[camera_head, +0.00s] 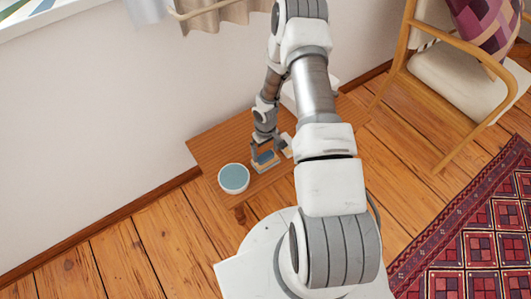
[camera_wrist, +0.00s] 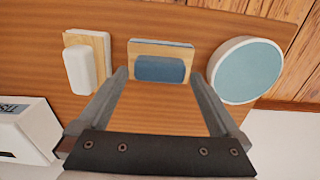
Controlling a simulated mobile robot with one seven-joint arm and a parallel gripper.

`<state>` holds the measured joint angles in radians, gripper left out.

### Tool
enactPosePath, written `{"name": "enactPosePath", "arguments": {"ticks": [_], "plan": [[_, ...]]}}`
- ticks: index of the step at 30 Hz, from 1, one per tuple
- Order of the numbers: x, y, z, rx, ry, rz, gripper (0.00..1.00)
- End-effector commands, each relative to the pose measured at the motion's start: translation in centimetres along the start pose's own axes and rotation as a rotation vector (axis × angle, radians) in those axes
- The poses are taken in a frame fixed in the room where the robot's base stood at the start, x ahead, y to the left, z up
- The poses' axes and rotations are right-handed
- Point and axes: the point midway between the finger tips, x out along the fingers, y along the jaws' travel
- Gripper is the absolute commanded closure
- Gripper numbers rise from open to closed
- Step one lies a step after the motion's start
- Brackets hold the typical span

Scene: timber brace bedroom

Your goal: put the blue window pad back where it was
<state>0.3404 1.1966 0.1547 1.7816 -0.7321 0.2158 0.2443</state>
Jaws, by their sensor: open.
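The blue window pad (camera_wrist: 160,67) has a blue block on a pale wooden backing. It is at the top middle of the wrist view, on the wooden table (camera_wrist: 160,108). In the head view the pad (camera_head: 265,157) is small and partly hidden by my gripper (camera_head: 264,167). My gripper also shows in the wrist view (camera_wrist: 158,82), open, with one finger toward each side of the pad. I cannot tell whether the fingers touch it.
A white bowl with a blue inside (camera_wrist: 246,72) stands close on the pad's right. A white pad on wood (camera_wrist: 83,65) is on its left. A white box (camera_wrist: 28,132) is at lower left. A wooden chair (camera_head: 440,75) stands at right.

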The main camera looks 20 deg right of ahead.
Motion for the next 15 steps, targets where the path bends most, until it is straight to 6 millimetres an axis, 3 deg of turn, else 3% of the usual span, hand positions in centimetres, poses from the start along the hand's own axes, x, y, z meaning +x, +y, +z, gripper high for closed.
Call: {"name": "enactPosePath", "arguments": {"ticks": [1,6,15], "plan": [[-1.7,0.1,-0.1,0.0,0.002,0.001,0.0],[-5.5,0.1,-0.1,0.0,0.002,0.002,0.0],[-9.3,0.0,0.0,0.001,-0.001,0.001,0.0]]}}
